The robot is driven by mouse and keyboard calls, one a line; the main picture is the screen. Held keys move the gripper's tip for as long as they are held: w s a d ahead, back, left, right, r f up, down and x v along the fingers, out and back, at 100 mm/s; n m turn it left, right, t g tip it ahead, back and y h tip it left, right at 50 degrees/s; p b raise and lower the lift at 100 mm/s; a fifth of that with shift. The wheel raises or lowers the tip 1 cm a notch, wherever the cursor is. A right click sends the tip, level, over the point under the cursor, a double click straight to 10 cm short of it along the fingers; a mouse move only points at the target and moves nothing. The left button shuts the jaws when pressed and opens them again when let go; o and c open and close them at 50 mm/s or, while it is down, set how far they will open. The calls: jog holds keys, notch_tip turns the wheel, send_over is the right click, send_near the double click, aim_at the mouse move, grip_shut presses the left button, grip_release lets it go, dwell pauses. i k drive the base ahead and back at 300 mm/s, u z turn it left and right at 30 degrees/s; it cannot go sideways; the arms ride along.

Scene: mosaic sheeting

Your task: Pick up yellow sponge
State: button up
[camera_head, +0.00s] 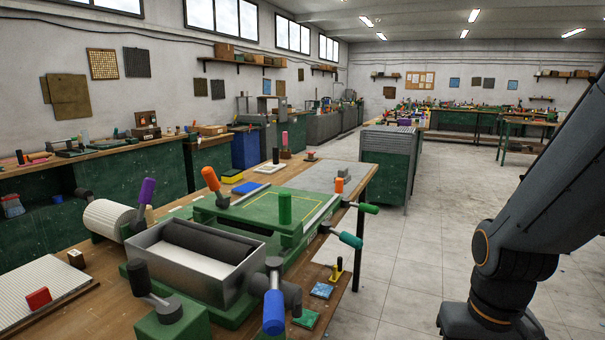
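A flat yellow block (232,177), which looks like the yellow sponge, lies at the far part of the wooden workbench (85,310). A flat blue block (247,187) lies just in front and to the right of it. The yellow block is small in the picture, so its texture cannot be made out. My arm stands at the right side of the view, over the floor and well apart from the bench. Its lower links show, but my gripper is out of the picture.
A green press with a grey metal tray (190,272) and several upright coloured handles fills the near bench, in front of the yellow block. A green ribbed cabinet (388,165) stands beyond. The tiled floor (400,285) between bench and arm is clear.

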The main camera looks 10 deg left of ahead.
aim_at(233, 176)
jog(key=z, duration=0.4)
jog(key=i, duration=6.75)
jog(key=u, duration=3.05)
jog(key=i, duration=1.6)
